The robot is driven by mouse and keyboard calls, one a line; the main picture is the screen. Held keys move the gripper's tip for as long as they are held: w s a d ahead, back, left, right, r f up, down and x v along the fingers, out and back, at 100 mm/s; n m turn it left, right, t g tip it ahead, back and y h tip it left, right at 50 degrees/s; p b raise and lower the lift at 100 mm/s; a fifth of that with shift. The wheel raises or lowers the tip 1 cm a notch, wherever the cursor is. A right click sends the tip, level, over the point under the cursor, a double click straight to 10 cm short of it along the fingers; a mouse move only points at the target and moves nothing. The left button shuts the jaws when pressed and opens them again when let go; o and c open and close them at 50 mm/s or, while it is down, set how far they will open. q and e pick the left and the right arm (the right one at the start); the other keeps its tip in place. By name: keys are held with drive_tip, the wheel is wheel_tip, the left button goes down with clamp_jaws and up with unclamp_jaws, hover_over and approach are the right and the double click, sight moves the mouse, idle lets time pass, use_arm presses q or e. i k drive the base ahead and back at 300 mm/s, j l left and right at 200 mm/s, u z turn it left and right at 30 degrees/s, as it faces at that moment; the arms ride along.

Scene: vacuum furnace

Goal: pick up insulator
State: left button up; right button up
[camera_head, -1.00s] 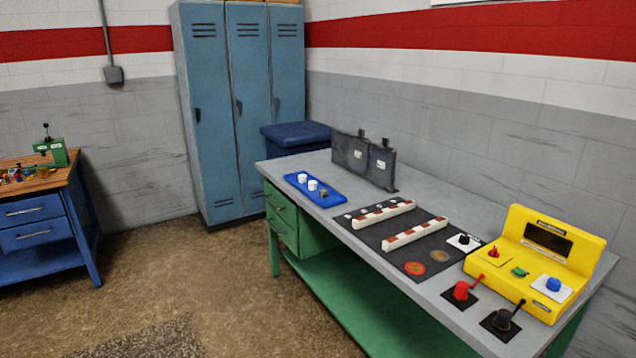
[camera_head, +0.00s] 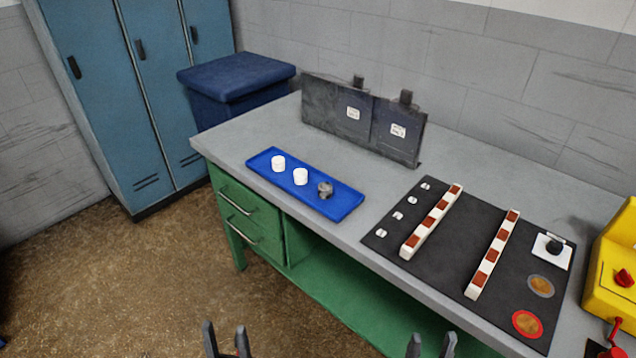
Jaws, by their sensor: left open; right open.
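A blue tray (camera_head: 262,166) lies near the front left of the grey-topped workbench. Two white cylindrical pieces that look like insulators, one at the left (camera_head: 278,162) and one in the middle (camera_head: 300,176), stand on it. A grey metallic piece (camera_head: 325,189) stands at its right end. My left gripper (camera_head: 226,340) and my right gripper (camera_head: 431,345) show only their fingertips at the bottom edge. Both are open and empty, in front of the bench and apart from the tray.
A black mat (camera_head: 455,240) right of the tray holds two white strips with brown squares and several small white pieces. Dark upright panels (camera_head: 362,120) stand behind the tray. A yellow control box (camera_head: 612,265) is at the right. A blue bin (camera_head: 235,85) and lockers (camera_head: 140,90) stand left.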

sight(300, 176)
drive_tip(key=i+j+z, duration=0.1)
drive_tip(key=i+j, duration=0.15)
drive_tip(key=i+j+z, duration=0.1)
drive_tip(key=i+j, duration=0.15)
drive_tip(key=j, duration=0.25)
drive_tip(key=i+j+z, duration=0.1)
drive_tip(key=j, duration=0.3)
drive_tip(key=i, duration=0.1)
